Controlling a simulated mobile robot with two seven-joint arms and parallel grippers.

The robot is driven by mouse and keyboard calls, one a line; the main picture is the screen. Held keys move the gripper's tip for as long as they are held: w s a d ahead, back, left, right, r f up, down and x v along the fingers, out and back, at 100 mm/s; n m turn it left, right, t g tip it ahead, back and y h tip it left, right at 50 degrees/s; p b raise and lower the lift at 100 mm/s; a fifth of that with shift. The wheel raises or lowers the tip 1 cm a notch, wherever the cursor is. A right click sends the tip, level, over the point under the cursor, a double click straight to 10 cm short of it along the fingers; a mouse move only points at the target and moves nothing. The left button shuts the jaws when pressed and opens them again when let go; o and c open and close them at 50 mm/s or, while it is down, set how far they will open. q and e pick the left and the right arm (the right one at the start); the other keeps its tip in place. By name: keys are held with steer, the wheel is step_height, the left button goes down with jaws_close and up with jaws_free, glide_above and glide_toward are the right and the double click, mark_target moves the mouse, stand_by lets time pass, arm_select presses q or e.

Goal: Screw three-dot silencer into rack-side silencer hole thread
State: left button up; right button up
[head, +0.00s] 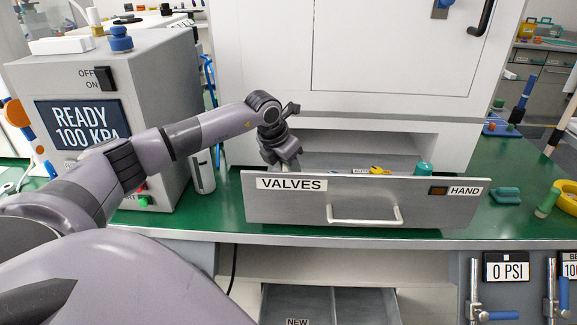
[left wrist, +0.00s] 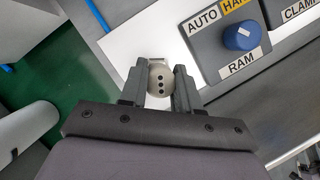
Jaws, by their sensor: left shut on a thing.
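My left gripper (head: 287,163) reaches down at the left end of the open VALVES drawer (head: 290,208), just behind its front panel. In the left wrist view the left gripper (left wrist: 158,88) is shut on the three-dot silencer (left wrist: 158,77), a pale round piece with three dark dots facing the camera. The silencer is hidden or too small to make out in the head view. I cannot make out the silencer hole threads; the drawer front and my gripper block that area. My right gripper is not in view.
Beside the silencer in the left wrist view is a panel with a blue RAM knob (left wrist: 242,37). In the drawer, a teal-topped part (head: 424,168) and a yellow part (head: 378,170) show. A grey READY 100 KPA box (head: 160,80) stands left.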

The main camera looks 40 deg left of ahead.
arm_select(q)
steer(key=shift+m, duration=0.4)
steer(key=o, duration=0.9)
steer(key=shift+r, duration=0.1)
steer(key=v, duration=1.2)
steer(key=shift+a, duration=0.2)
